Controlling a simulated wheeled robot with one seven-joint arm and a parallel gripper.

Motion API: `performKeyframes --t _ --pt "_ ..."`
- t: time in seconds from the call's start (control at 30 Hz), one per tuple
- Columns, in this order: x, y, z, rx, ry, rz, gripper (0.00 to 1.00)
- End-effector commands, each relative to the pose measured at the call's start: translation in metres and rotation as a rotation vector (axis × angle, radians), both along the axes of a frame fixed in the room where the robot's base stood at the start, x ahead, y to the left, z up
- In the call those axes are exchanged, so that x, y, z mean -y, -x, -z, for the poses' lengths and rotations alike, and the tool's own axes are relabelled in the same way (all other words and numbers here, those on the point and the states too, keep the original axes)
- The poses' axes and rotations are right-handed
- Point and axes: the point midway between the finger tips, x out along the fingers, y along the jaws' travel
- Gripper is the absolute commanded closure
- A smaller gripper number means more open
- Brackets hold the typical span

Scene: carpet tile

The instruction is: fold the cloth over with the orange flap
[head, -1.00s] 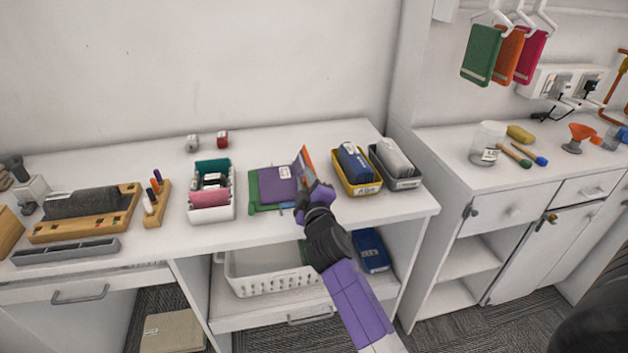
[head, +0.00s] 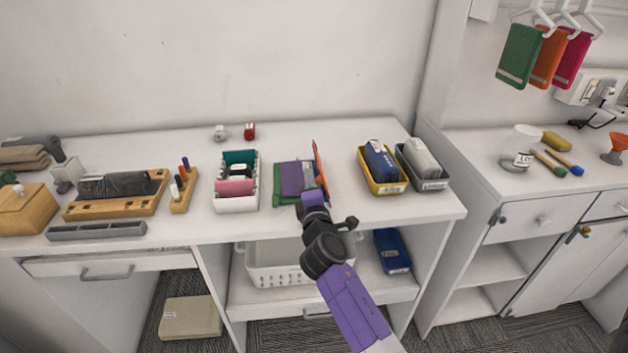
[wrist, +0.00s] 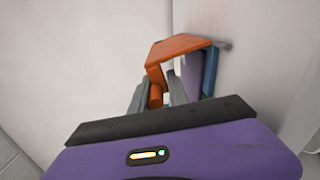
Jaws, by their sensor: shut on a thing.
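The cloth lies on the white worktop in the head view, with a purple panel (head: 293,178) over a green part (head: 281,194). Its orange flap (head: 319,165) stands up at the right side, seen nearly edge-on. My gripper (head: 312,194) is at the near right of the cloth and hides part of it. In the wrist view the orange flap (wrist: 180,46) rises ahead of my gripper (wrist: 156,95), whose fingers are shut on its orange end. Purple and blue parts (wrist: 209,72) show behind it.
A yellow bin (head: 366,182) and a grey bin (head: 430,185) stand right of the cloth. A white organiser (head: 237,205) stands to the left. A white basket (head: 262,272) is on the shelf below. Bare worktop lies behind the cloth.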

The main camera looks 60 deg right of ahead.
Motion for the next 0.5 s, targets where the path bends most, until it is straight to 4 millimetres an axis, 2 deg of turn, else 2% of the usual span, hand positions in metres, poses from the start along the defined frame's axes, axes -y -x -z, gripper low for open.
performKeyframes --t 0.03,0.5 --pt "-0.0065 -0.0081 -0.008 0.007 0.015 -0.02 1.0" --pt "-0.0085 -0.0099 -0.0062 -0.012 0.029 -0.022 1.0"
